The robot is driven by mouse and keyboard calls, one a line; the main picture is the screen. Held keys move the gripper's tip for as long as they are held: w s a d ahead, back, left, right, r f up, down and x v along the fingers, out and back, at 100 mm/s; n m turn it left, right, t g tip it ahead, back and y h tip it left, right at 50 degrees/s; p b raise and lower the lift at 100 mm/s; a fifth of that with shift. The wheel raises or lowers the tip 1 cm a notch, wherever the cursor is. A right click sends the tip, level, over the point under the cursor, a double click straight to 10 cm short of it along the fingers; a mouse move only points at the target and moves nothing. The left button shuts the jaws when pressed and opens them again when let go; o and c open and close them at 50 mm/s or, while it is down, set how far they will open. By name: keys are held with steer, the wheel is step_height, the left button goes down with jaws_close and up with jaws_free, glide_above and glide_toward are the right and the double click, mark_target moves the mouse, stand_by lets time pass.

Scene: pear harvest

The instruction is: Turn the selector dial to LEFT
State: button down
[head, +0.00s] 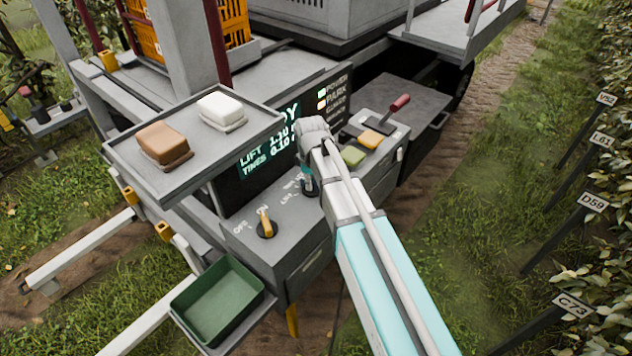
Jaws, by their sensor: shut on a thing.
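The selector dial (311,191) is on the grey control panel, right of the OFF/ON switch, with small lettering around it. My gripper (307,178) points down at this dial and is shut on it. The fingers and the arm's end cover most of the dial, so I cannot tell which way it points. The lettering beside it is too small and partly hidden to read with certainty.
An orange OFF/ON knob (266,226) sits to the left. A green display (268,146) stands behind. Green (353,156) and yellow (370,140) buttons and a red-handled lever (398,104) are to the right. A tray (228,143) overhangs the left; a green bin (217,302) is below.

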steer(key=m, duration=0.6)
steer(key=shift+w+a+m, duration=0.15)
steer(key=shift+a+m, duration=0.05)
steer(key=shift+m, duration=0.2)
steer(key=shift+r, duration=0.1)
steer(key=c, duration=0.5)
jaws_free()
steer(key=shift+d, duration=0.1)
